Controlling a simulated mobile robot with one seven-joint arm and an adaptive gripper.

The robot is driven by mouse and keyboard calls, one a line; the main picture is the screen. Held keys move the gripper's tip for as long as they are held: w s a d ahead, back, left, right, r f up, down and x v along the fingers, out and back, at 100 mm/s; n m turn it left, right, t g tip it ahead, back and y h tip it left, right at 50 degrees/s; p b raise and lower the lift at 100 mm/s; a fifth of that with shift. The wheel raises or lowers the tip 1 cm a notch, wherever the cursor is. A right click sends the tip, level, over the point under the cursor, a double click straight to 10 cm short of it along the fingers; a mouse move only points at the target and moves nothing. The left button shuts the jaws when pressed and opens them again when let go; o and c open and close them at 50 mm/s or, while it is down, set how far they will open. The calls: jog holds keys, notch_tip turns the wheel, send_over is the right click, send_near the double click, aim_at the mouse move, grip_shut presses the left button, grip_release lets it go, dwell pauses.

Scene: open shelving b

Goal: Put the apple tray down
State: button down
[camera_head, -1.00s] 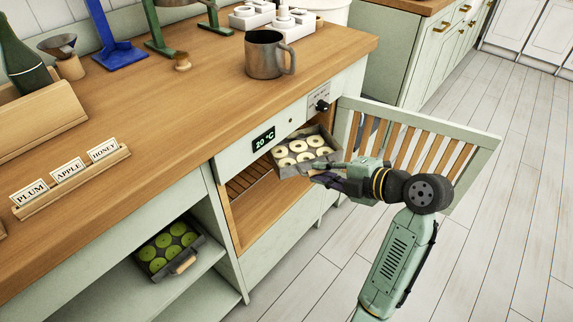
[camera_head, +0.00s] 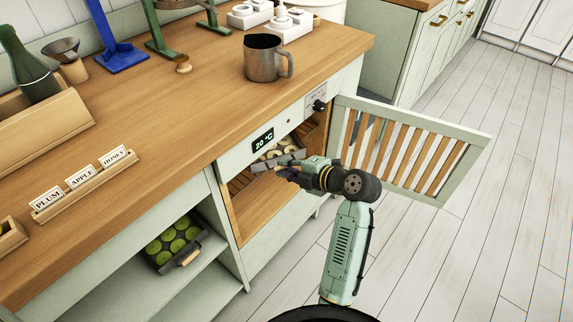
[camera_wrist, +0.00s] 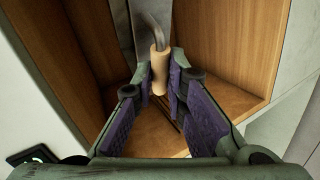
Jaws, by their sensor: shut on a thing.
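My gripper (camera_head: 286,173) is shut on the wooden handle (camera_wrist: 160,70) of a grey metal tray (camera_head: 281,161). The tray holds several pale rings with holes, which look like apple rings. It is in the mouth of the open cabinet (camera_head: 262,223), just below the 20 °C display, with its rear part inside. In the wrist view the handle is between the two purple-padded fingers, with wooden cabinet walls around it. I cannot tell whether the tray touches a rack.
The slatted door (camera_head: 411,155) stands open to the right of my arm. A second tray (camera_head: 190,262) with green fruit pieces sits on the open shelf at lower left. A metal mug (camera_head: 262,60) and name cards (camera_head: 81,180) stand on the wooden countertop (camera_head: 190,110).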

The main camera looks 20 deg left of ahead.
jog(key=shift+a+f, duration=0.1)
jog(key=shift+f, duration=0.05)
jog(key=c, duration=1.6)
grip_release()
